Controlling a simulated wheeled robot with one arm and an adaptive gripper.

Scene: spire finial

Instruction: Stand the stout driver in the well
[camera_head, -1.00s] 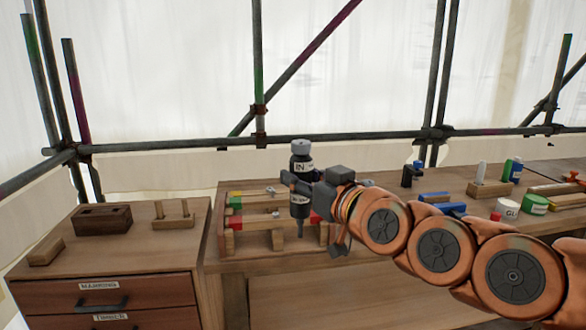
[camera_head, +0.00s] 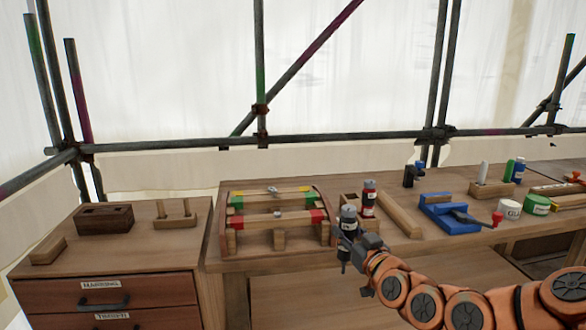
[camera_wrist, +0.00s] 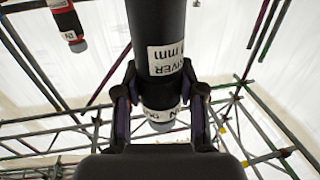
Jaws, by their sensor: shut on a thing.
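The stout driver is a thick dark cylinder with a white label and a grey cap (camera_head: 348,212). My gripper (camera_head: 352,238) is shut on it and holds it roughly upright at the bench's front edge, its thin tip pointing down. In the wrist view the driver's dark body (camera_wrist: 157,30) runs between my two fingers (camera_wrist: 160,105), with its label and grey cap showing. A wooden block (camera_head: 347,198) with a dark opening lies just behind the held driver; I cannot tell whether this opening is the well. My gripper partly hides it.
A red-and-dark driver (camera_head: 369,197) stands beside the block and shows in the wrist view (camera_wrist: 68,20). A wooden frame with coloured corners (camera_head: 278,205) is left. A blue vise-like tool (camera_head: 450,212) is right. A cabinet (camera_head: 110,260) carries a dark holder (camera_head: 103,218) and wooden pieces.

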